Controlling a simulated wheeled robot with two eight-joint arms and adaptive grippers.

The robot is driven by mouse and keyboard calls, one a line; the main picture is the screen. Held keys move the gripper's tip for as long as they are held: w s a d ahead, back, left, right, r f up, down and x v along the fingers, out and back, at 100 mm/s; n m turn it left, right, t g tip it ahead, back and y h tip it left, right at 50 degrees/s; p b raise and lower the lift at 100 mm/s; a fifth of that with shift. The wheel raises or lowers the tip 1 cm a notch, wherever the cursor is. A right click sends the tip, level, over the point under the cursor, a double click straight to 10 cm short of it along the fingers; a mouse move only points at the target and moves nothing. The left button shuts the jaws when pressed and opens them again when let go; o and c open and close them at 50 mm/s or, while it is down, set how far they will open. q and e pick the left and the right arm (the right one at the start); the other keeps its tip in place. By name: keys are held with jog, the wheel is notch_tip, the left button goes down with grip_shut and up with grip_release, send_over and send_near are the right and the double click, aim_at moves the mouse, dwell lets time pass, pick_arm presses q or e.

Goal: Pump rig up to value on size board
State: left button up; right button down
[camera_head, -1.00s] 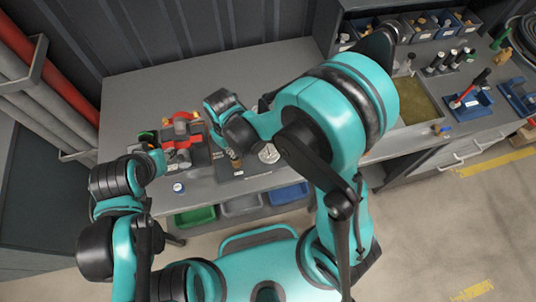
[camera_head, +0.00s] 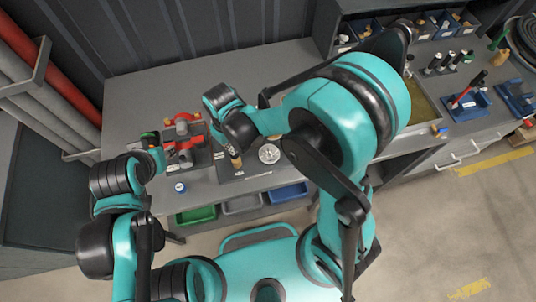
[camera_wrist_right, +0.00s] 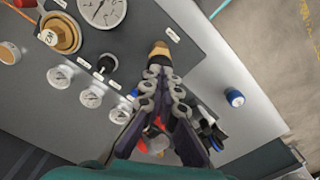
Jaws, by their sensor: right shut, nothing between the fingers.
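The red pump rig (camera_head: 182,140) stands on a dark base on the bench. A dark panel (camera_head: 230,170) with a large dial gauge (camera_head: 269,154) lies to its right. In the right wrist view this panel also shows the large gauge (camera_wrist_right: 102,10), several small gauges (camera_wrist_right: 91,97) and a black-knobbed lever (camera_wrist_right: 107,63). My right gripper (camera_wrist_right: 160,82) is shut and empty, its tips close to a brass-tipped handle (camera_wrist_right: 160,50); I cannot tell whether they touch. My left gripper (camera_head: 152,143) is beside the pump, its fingers unclear. I cannot make out a size board.
A small blue cap (camera_head: 180,187) stands near the bench's front edge. Green (camera_head: 196,215), grey and blue bins sit below. Blue trays (camera_head: 470,103) and black bottles (camera_head: 440,64) are at the right. The bench behind the pump is clear.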

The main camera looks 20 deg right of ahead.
jog(key=shift+f, duration=0.15)
jog(key=shift+f+b, duration=1.55)
jog(key=shift+b, duration=0.05)
jog(key=shift+r, duration=0.1)
jog(key=shift+r+p, duration=1.15)
jog(key=shift+r, duration=0.45)
notch_tip(320, 180, up, 7)
jog(key=p, duration=0.5)
